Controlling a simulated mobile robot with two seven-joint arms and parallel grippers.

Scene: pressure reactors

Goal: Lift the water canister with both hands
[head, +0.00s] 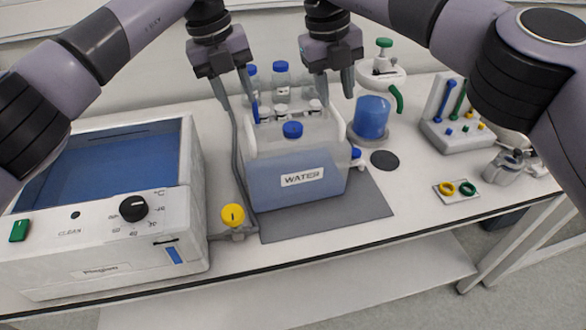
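The water canister (268,185) stands upright on a grey mat on the bench, in the middle of the head view. It is translucent with blue liquid, a blue cap (292,129), a WATER label and a pale handle at each upper side. My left gripper (238,100) is open above and behind the canister's left handle (249,135). My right gripper (335,95) is open above the right handle (338,122). Both point downward and seem empty. I cannot tell whether any fingertip touches the canister.
Blue-capped bottles (281,78) stand behind the canister. A blue-filled beaker (371,117) is at its right. A water bath (110,235) and a yellow-knobbed valve (233,215) are at its left. The grey mat (330,218) is bare in front.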

